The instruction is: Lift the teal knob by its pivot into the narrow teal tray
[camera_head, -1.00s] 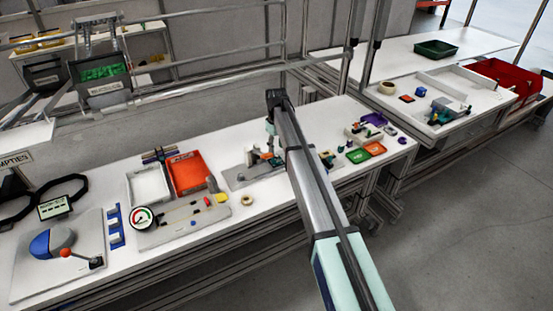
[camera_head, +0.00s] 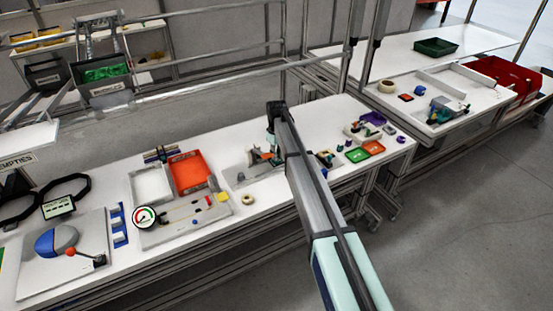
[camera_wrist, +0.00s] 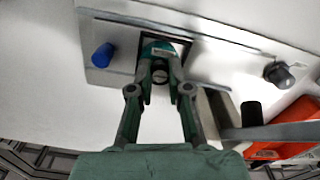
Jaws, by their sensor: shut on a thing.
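In the wrist view, the teal knob (camera_wrist: 158,49) lies between the fingertips of my gripper (camera_wrist: 160,70). A round metal part (camera_wrist: 159,74) shows between the fingers, just below the teal. The fingers are shut on the knob, which is over a dark square outline on a pale grey plate. I cannot tell whether the knob touches the plate. In the head view my gripper (camera_head: 271,148) is low over the grey plate (camera_head: 232,174), and the knob is too small to make out. I cannot identify the narrow teal tray in either view.
A blue knob (camera_wrist: 102,55) stands left of my gripper in the wrist view, a black knob (camera_wrist: 279,74) to the right. The orange-red tray (camera_head: 190,172) and white tray (camera_head: 150,184) lie left in the head view. Small green (camera_head: 357,155) and orange (camera_head: 373,149) trays lie right.

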